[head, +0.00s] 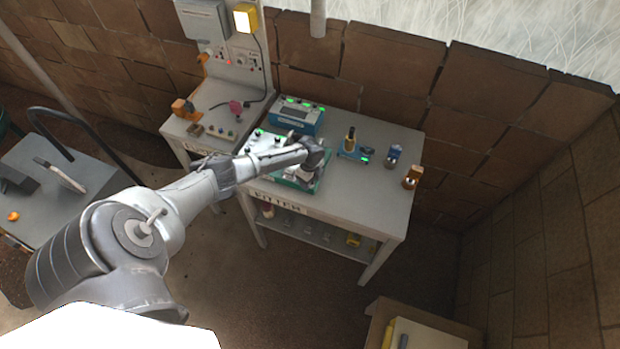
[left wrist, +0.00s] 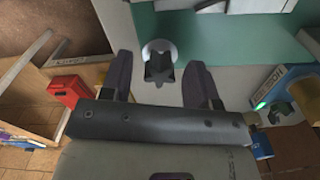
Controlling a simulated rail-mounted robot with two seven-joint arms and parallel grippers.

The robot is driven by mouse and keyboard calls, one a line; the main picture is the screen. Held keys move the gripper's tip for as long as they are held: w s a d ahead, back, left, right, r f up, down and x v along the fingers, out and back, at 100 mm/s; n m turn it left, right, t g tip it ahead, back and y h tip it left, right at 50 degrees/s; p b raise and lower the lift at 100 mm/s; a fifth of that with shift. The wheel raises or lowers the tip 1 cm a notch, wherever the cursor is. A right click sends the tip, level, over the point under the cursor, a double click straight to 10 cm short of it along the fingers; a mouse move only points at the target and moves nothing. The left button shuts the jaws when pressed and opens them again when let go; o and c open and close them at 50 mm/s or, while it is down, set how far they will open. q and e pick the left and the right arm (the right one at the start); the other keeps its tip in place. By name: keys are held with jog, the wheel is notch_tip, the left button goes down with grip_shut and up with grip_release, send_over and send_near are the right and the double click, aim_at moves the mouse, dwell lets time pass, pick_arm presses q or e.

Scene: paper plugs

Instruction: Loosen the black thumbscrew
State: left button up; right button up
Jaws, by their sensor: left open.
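The black thumbscrew (left wrist: 160,68) shows in the left wrist view as a dark star-shaped knob on a light round base. It lies between the two fingers of my left gripper (left wrist: 161,62), with a gap visible on each side. The gripper is open and I see no contact. I cannot tell how deep the fingers reach around the knob. In the head view my left gripper (head: 307,176) is over the green-edged fixture (head: 268,139) on the table, and my arm hides the thumbscrew there. My right gripper is in neither view.
The grey table (head: 340,195) holds a blue box with green lights (head: 299,115) behind the fixture. A small blue device (head: 355,153), a blue-topped item (head: 393,155) and an orange-brown item (head: 412,177) stand to the right. The table's front right is clear.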

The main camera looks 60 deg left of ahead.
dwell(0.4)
pick_arm(q)
jog(key=shift+r+p, duration=1.4)
jog(key=shift+r, duration=0.15)
jog(key=shift+r+p, duration=0.45)
jog(key=shift+r, duration=0.2)
notch_tip(320, 180, up, 4)
jog(key=p, duration=0.3)
jog(key=shift+f+p, duration=0.15)
jog(key=shift+p, duration=0.2)
notch_tip(320, 180, up, 14)
jog(key=b, duration=0.1)
jog(key=shift+f, duration=0.15)
